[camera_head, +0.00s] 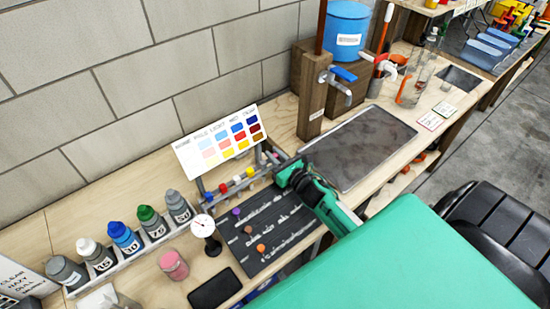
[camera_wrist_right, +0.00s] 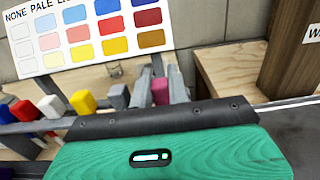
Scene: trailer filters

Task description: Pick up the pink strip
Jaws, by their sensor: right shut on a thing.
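The pink strip (camera_wrist_right: 160,91) shows in the right wrist view as a small pink block between the grey fingers of my right gripper (camera_wrist_right: 158,92). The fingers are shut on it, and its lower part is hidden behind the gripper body. In the head view my right gripper (camera_head: 273,160) reaches from the right to the right end of the strip rack (camera_head: 207,203), below the colour chart. I cannot tell whether the strip is clear of the rack. My left gripper is not in view.
Yellow (camera_wrist_right: 83,102), red and white strips stand in the rack left of the gripper. The colour chart (camera_head: 218,141) leans behind it. A dark mat (camera_head: 268,228) with coloured pegs and a dial gauge (camera_head: 203,226) lie in front. A wooden post (camera_head: 311,105) stands behind.

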